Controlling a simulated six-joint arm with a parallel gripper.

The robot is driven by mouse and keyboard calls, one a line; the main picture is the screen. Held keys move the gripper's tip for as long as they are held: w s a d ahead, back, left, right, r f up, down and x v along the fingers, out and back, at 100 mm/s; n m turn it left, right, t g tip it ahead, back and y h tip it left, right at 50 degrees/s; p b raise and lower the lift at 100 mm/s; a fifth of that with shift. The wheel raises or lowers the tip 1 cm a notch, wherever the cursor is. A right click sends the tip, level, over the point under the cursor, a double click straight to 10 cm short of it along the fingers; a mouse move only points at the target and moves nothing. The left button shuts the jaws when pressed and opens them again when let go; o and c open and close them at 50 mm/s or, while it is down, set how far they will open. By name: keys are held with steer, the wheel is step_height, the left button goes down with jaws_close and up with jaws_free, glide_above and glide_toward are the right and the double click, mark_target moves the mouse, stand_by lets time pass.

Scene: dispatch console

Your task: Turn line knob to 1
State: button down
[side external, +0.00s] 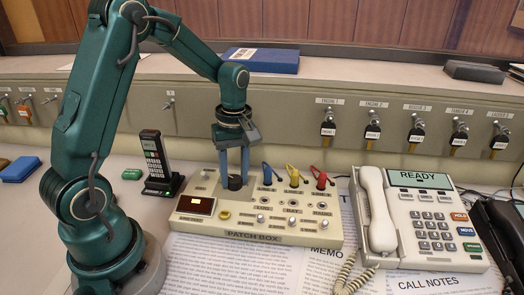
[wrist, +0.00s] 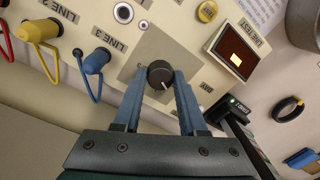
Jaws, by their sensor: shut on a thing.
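The line knob is a round black knob (side external: 235,182) on the upper left part of the beige patch box (side external: 262,238). My gripper (side external: 234,176) points down at it, with its two blue fingers on either side. In the wrist view the knob (wrist: 160,75) sits between the fingertips, and my gripper (wrist: 162,80) is shut on it. A white pointer mark on the knob points toward the lower right in that view.
Blue, yellow and red plugs (side external: 294,178) stand just right of my gripper. A dark red display (side external: 195,205) is on the box's left. A cordless handset (side external: 156,160) stands left, and a desk phone (side external: 425,220) right. Papers (side external: 235,262) lie in front.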

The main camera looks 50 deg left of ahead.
mark_target(236, 178)
steer(key=m, duration=0.4)
steer(key=shift+m, duration=1.7)
steer(key=shift+c, duration=2.3)
jaws_free()
steer(key=shift+r, duration=0.1)
steer(key=shift+d+r, duration=0.15)
steer(key=shift+r, duration=2.4)
